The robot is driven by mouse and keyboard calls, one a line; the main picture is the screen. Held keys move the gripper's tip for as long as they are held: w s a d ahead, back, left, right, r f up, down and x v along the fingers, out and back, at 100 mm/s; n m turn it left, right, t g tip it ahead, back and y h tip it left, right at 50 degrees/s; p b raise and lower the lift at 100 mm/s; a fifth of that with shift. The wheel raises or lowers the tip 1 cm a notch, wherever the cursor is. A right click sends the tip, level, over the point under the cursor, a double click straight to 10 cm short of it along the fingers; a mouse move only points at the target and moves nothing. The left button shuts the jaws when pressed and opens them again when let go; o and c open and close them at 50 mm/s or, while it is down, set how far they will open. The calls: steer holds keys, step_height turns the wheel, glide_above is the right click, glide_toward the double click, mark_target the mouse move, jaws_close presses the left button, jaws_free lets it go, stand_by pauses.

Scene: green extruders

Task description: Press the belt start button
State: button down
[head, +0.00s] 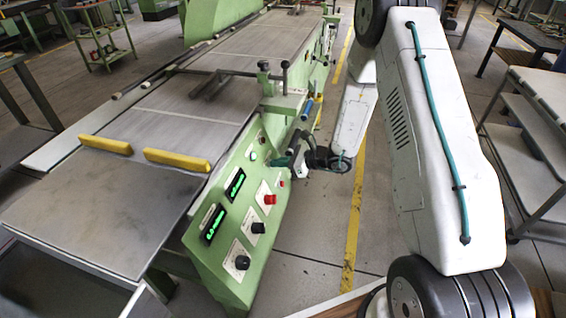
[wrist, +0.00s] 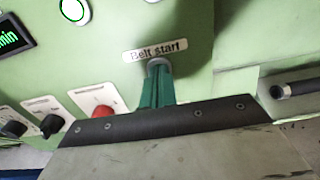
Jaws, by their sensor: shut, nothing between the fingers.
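The "Belt start" label (wrist: 155,50) is on the green machine panel in the wrist view. Just below it, a round grey button rim (wrist: 159,63) shows behind my fingertips, which hide most of the button. My gripper (wrist: 157,75) is shut and empty, its green fingers together and pointing at the button. Whether the tips touch it or stop just short, I cannot tell. In the head view my gripper (head: 280,161) is at the upper right part of the sloped control panel (head: 222,230), and the button is hidden there.
A red button (wrist: 102,111), black knobs (wrist: 53,124) and a lit round button (wrist: 74,10) are nearby on the panel. A dark bar (wrist: 298,88) juts out at the right. In the head view, yellow guides (head: 177,160) lie on the conveyor; the aisle is clear.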

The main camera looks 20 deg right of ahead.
steer(key=shift+w+a+f, duration=0.1)
steer(key=shift+a, duration=0.25)
steer(key=v, duration=1.4)
steer(key=shift+d, duration=0.2)
